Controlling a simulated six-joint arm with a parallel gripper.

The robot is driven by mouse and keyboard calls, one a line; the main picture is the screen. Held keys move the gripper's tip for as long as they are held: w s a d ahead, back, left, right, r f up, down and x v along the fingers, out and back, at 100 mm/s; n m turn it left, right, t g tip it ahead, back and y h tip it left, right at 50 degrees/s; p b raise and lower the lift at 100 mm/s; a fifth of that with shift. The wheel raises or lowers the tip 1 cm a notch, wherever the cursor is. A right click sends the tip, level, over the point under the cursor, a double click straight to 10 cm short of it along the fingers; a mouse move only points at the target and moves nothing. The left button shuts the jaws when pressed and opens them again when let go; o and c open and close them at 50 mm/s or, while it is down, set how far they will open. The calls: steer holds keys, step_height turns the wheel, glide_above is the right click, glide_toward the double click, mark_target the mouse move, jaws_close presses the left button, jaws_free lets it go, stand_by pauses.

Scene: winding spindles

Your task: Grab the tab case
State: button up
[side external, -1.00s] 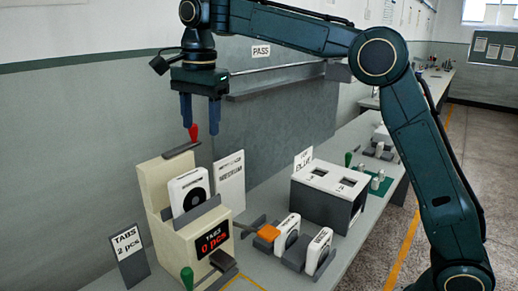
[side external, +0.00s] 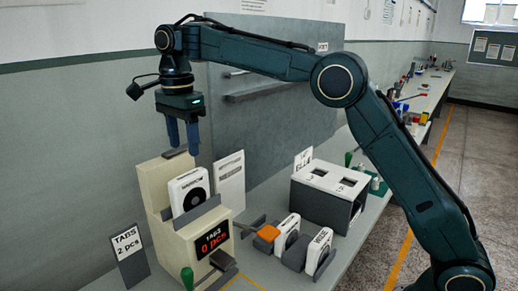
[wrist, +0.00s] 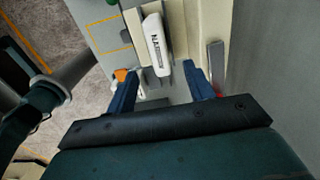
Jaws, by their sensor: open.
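A white case with a round black disc (side external: 188,192) stands in the beige machine (side external: 152,187), whose display reads TABS, 0 pcs. I take it for the tab case. Its narrow white edge with black lettering shows in the wrist view (wrist: 156,42). My gripper (side external: 184,150) is open and empty, pointing down just above the top of the machine. In the wrist view my gripper's two blue fingers (wrist: 160,68) are spread apart, and the case appears between and beyond their tips. The fingers partly cover the machine's top lever.
A sign reading TABS 2 pcs (side external: 129,255) stands left of the machine. A paper sheet (side external: 231,182) stands behind it. To the right are an orange block (side external: 268,233), two more white cases (side external: 287,235) (side external: 318,250) in grey holders, and a grey-and-white box (side external: 322,197). A green handle (side external: 187,278) is in front.

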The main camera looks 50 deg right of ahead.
mark_target(188, 175)
steer(key=shift+f, duration=3.3)
steer(key=shift+s+f, duration=0.15)
steer(key=shift+f, duration=2.45)
jaws_close()
steer(key=shift+r, duration=0.2)
steer(key=shift+r, duration=4.85)
steer(key=shift+r, duration=0.15)
